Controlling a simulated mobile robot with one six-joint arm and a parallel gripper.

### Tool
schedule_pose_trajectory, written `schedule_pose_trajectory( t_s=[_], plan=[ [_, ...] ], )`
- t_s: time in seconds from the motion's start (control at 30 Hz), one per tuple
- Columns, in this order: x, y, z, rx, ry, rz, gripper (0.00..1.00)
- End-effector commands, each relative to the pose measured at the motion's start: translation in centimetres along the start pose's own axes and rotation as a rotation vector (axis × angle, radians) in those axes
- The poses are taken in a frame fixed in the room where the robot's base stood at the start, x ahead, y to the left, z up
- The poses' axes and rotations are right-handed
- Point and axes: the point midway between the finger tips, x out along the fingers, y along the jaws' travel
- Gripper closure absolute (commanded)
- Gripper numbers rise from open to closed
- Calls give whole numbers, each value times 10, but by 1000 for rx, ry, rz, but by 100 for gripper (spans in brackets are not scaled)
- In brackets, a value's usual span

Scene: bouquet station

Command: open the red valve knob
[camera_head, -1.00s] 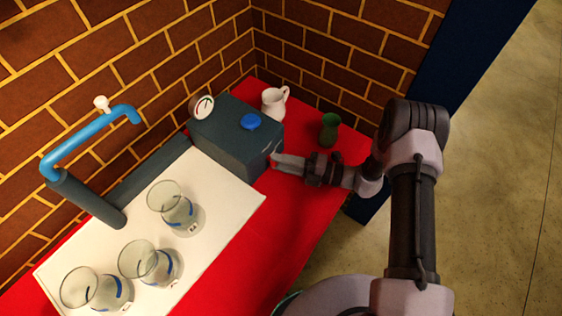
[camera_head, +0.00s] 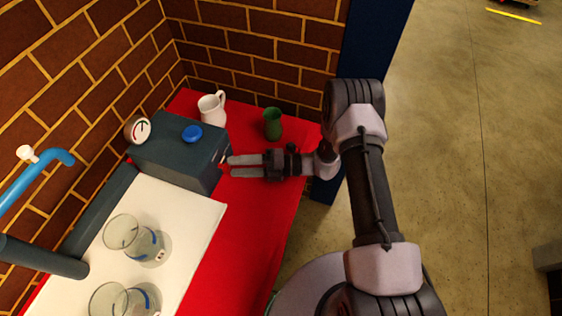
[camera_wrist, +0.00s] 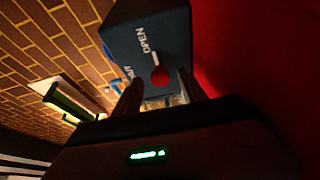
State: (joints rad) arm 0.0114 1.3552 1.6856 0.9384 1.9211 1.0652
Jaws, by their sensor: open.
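The red valve knob (camera_wrist: 160,76) shows in the wrist view as a small round red disc on the face of a dark box, beside white "OPEN" lettering. The dark box (camera_head: 172,163) stands on the red table in the head view, where the knob itself cannot be made out. My gripper (camera_head: 232,166) is open and empty, its two fingers pointing left at the box's right-hand face. In the wrist view my gripper (camera_wrist: 160,88) has one finger on each side of the knob's direction; whether they reach around it I cannot tell.
A white pitcher (camera_head: 212,110) and a green vase (camera_head: 273,124) stand behind my gripper. Glass beakers (camera_head: 123,233) stand on the white board (camera_head: 190,215). The red cloth (camera_head: 245,225) in front is clear.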

Motion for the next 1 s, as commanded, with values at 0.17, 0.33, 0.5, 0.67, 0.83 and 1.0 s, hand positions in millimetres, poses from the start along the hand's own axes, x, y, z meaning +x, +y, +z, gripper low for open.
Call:
schedule_pose_trajectory(
  t_s=[0.17,0.33,0.5,0.67,0.83,1.0],
  plan=[
    [-41,3,1,0,-5,0,51],
    [-82,2,1,-1,-6,0,51],
    [-123,2,0,-1,-5,0,51],
    [-148,1,0,-1,-3,-1,51],
    [-156,0,0,0,-1,0,51],
    [-156,0,0,0,-1,0,51]
  ],
)
